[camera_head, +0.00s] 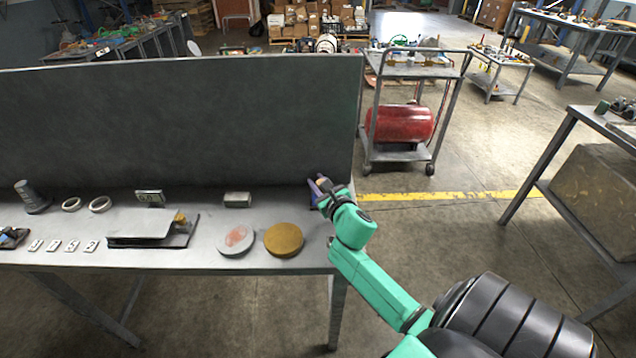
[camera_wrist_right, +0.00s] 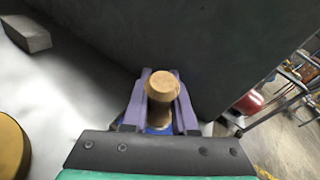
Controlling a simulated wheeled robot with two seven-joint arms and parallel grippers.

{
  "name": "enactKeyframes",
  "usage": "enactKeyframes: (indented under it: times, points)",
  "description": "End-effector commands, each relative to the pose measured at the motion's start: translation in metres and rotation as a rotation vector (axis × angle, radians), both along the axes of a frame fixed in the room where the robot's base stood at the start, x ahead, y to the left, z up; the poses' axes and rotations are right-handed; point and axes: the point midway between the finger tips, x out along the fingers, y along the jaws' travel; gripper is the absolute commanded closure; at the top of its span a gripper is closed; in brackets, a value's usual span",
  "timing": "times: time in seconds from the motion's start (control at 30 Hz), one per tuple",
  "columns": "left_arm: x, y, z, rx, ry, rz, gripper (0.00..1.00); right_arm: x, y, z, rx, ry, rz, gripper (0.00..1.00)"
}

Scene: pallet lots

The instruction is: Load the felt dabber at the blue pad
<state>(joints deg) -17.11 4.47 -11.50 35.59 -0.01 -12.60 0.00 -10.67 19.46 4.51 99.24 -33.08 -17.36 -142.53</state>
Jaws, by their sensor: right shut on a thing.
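My right gripper (camera_head: 320,188) is at the right end of the grey bench, close to the upright back panel. In the right wrist view its purple fingers (camera_wrist_right: 160,108) are shut on the felt dabber (camera_wrist_right: 162,86), whose round wooden top faces the camera. The dabber's lower end is hidden. A bit of blue (camera_wrist_right: 158,130) shows below and between the fingers; it may be the blue pad, and I cannot tell whether the dabber touches it. In the head view the gripper hides this spot. My left gripper is not in view.
A gold-brown disc (camera_head: 284,240) and a pale disc with a reddish stain (camera_head: 235,240) lie left of the gripper. A small grey block (camera_head: 237,200) sits behind them. A flat plate on a dark base (camera_head: 142,224), rings (camera_head: 99,204) and number tags (camera_head: 72,246) are farther left.

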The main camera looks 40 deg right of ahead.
Motion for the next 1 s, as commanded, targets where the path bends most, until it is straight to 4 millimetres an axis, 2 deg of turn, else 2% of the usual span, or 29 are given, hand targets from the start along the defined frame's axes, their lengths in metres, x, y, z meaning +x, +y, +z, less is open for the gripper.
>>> enactKeyframes:
  times: [1.0]
  points:
    - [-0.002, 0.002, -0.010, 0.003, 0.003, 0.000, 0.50, 0.000, 0.000, -0.012, -0.001, 0.000, 0.000, 1.00]
